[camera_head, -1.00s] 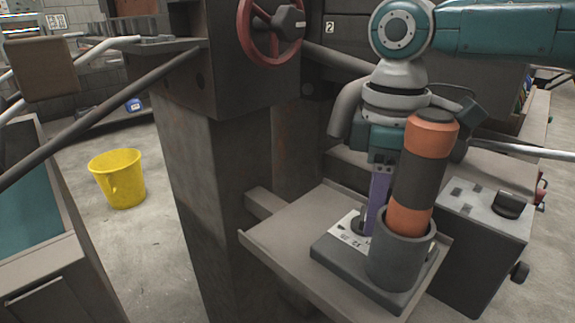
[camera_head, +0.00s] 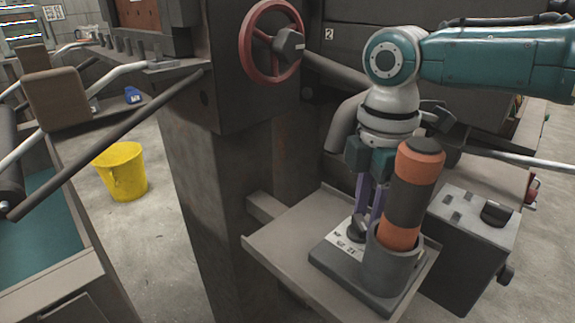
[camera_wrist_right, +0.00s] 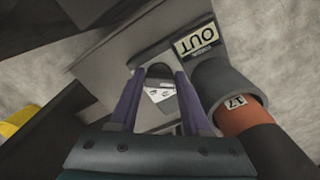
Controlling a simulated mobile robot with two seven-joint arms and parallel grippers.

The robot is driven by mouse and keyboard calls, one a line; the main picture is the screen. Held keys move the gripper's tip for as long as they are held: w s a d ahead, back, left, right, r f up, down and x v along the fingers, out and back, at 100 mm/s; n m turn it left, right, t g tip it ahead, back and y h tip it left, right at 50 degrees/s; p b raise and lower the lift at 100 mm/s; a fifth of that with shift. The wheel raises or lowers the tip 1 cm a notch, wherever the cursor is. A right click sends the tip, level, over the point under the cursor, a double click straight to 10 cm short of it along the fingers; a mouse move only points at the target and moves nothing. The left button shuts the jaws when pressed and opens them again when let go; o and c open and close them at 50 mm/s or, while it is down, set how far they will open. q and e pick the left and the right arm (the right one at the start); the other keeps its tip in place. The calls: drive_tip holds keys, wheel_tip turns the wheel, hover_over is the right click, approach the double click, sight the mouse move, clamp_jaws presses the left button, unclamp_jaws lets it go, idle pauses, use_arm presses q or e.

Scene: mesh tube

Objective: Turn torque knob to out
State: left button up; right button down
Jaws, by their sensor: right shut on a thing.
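The torque knob (camera_head: 360,226), small and dark, sits on the pale labelled plate of a grey base on a shelf. In the right wrist view the knob (camera_wrist_right: 158,71) is between the fingertips, partly hidden by them. My right gripper (camera_head: 367,218) points down with its purple fingers shut on the knob. The fingers frame it in the wrist view (camera_wrist_right: 157,82). An "OUT" label (camera_wrist_right: 195,39) lies beyond the fingertips, to the upper right. Smaller markings on the plate are hard to read. My left gripper is not in view.
An orange and black tube (camera_head: 412,195) stands in a grey cup (camera_head: 390,268) close beside my right fingers. The shelf (camera_head: 280,246) is bare at left. A dark box (camera_head: 470,245) stands to the right. A red handwheel (camera_head: 247,40) and yellow bucket (camera_head: 122,172) are farther left.

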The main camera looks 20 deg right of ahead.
drive_tip(key=c, duration=0.6)
unclamp_jaws()
drive_tip(key=shift+c, duration=0.2)
drive_tip(key=shift+r, duration=0.1)
wheel_tip(320, 180, up, 10)
drive_tip(key=p, duration=0.2)
